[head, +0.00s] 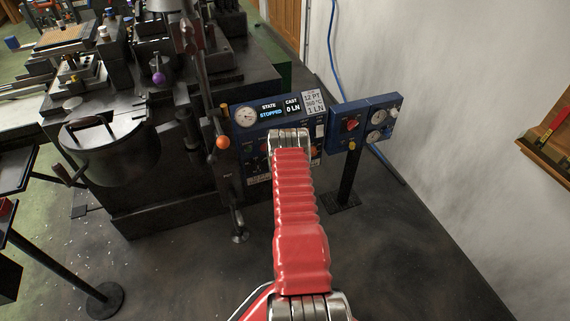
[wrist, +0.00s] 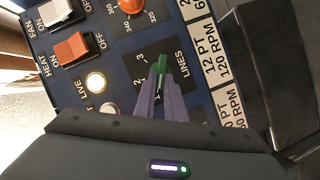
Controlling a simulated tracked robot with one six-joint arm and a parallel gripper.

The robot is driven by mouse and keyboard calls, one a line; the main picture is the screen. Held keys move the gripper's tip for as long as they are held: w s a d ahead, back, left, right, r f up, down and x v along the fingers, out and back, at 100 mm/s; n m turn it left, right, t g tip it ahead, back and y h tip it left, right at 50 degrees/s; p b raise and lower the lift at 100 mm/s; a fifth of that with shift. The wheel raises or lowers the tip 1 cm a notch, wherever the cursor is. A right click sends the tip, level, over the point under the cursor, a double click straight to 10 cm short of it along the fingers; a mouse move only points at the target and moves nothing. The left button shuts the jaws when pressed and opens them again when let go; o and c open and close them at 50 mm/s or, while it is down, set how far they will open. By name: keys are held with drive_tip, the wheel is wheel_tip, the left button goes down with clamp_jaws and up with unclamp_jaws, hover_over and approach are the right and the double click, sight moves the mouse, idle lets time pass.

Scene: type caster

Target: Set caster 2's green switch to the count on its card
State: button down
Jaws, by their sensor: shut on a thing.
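In the wrist view my gripper (wrist: 160,82) is shut on the green switch (wrist: 162,64) on the LINES dial of a dark blue panel. The fingers cover part of the dial. The numbers 2 and 3 show left of the switch; which mark it points to I cannot tell. In the head view the caster's panel (head: 243,128) stands behind my red arm, which hides the switch and my gripper. Its card (head: 314,102) reads 12 PT, 360 °C, 1 LN. The display (head: 270,110) reads STATE STOPPED and CAST 0 LN.
The wrist view shows a white FAN switch (wrist: 57,13), a red HEAT switch (wrist: 71,49), a lit LIVE lamp (wrist: 96,82) and an orange knob (wrist: 131,5) near the dial. A second blue panel (head: 391,100) on a post stands right. Dark machinery (head: 110,145) fills the left.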

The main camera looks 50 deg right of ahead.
drive_tip(key=shift+a+f, duration=0.1)
drive_tip(key=c, duration=1.8)
unclamp_jaws()
drive_tip(key=v, duration=1.3)
drive_tip(key=shift+s+a, duration=0.25)
drive_tip(key=shift+a, duration=0.05)
